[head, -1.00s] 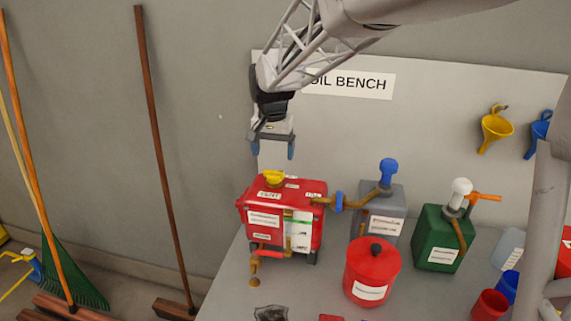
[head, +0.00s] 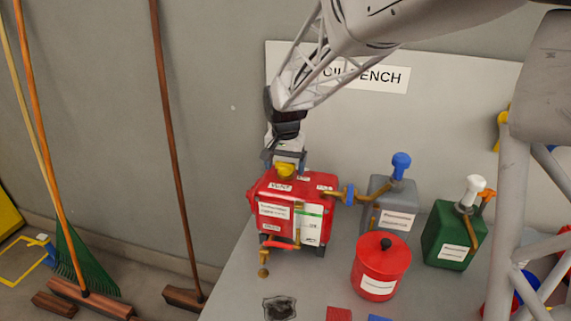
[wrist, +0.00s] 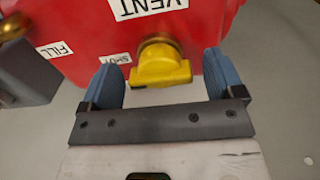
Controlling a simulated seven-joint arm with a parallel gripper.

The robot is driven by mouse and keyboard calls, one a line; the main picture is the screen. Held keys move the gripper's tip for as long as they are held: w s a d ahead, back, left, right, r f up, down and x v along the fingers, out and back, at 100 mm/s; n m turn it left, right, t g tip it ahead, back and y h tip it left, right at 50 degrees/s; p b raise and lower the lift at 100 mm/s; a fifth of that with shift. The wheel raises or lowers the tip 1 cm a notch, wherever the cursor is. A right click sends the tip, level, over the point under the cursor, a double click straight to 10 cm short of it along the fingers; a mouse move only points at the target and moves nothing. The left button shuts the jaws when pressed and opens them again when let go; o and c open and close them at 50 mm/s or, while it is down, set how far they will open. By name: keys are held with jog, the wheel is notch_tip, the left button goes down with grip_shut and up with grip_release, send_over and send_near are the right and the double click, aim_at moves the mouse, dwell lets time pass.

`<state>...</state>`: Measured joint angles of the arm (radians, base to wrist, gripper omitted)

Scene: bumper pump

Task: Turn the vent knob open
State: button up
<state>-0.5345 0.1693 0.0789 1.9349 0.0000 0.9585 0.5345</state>
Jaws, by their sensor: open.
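The yellow vent knob (head: 285,170) sits on top of the red tank (head: 290,190) on the bench. In the wrist view the knob (wrist: 160,68) lies between my two blue fingers, with a visible gap on each side. A VENT label (wrist: 145,7) and a SHUT label (wrist: 115,59) are beside it; the knob's bar lies roughly crosswise in that view. My gripper (head: 285,158) is open at the knob, just behind it in the head view. Whether the fingers are fully down at the knob's height is hard to tell.
A brass pipe with a blue joint (head: 349,193) runs from the tank to a grey can (head: 390,205). A red lidded pot (head: 381,268) and a green can (head: 453,235) stand to the right. The wall board (head: 450,110) is behind. Brooms lean at the left.

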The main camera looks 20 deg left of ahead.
jog(key=shift+c, duration=0.4)
jog(key=c, duration=0.8)
jog(key=shift+c, duration=0.2)
jog(key=shift+n, duration=0.4)
jog(key=n, duration=0.9)
jog(key=o, duration=0.9)
